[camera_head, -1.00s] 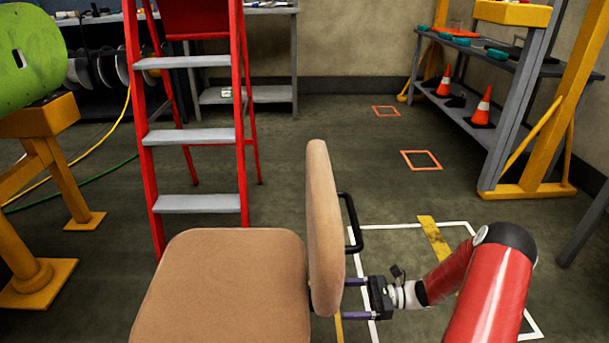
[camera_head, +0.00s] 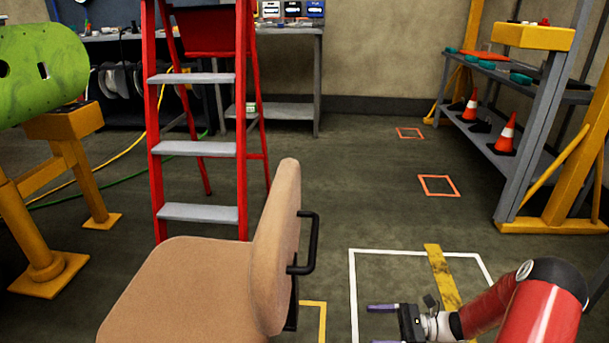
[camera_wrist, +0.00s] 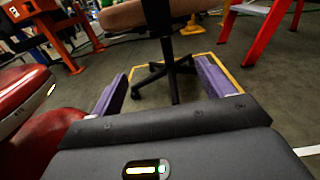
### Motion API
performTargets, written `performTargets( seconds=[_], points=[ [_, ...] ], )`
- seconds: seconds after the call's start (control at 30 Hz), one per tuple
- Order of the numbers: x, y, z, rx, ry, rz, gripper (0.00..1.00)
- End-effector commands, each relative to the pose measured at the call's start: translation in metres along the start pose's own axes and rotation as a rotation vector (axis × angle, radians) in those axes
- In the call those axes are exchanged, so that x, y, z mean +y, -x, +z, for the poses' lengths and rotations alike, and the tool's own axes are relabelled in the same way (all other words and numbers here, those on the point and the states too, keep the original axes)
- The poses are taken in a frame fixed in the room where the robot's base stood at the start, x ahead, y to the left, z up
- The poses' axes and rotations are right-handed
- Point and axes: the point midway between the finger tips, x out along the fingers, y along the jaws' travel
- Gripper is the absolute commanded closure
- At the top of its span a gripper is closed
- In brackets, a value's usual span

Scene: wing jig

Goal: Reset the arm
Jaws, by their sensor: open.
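My gripper (camera_head: 382,325) is at the lower right of the head view, with its purple fingers apart and nothing between them. It points left toward the tan chair (camera_head: 180,285), with a gap of floor between the fingertips and the chair's backrest. A black handle (camera_head: 311,243) sticks out from the back of the backrest. In the wrist view the open fingers (camera_wrist: 158,85) frame the chair's dark wheeled base (camera_wrist: 168,70), which stands beyond them.
A red stepladder (camera_head: 199,148) stands behind the chair. A green part on a yellow stand (camera_head: 65,125) is at the left. A grey shelf (camera_head: 520,165) with orange cones is at the right. The floor around the white-taped outline (camera_head: 385,251) is mostly clear.

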Motion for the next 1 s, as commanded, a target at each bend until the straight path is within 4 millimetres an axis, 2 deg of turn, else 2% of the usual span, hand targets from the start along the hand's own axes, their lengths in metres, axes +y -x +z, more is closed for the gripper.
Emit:
performTargets(
  seconds=[0.37, 0.57, 0.77, 1.0],
  points=[
    [0.009, -0.011, 0.034, 0.145, 0.097, 0.122, 0.20],
    [0.019, -0.018, 0.064, 0.274, 0.192, 0.228, 0.20],
    [0.039, -0.027, 0.111, 0.477, 0.358, 0.389, 0.20],
    [0.076, -0.034, 0.177, 0.770, 0.640, 0.609, 0.20]
  ],
)
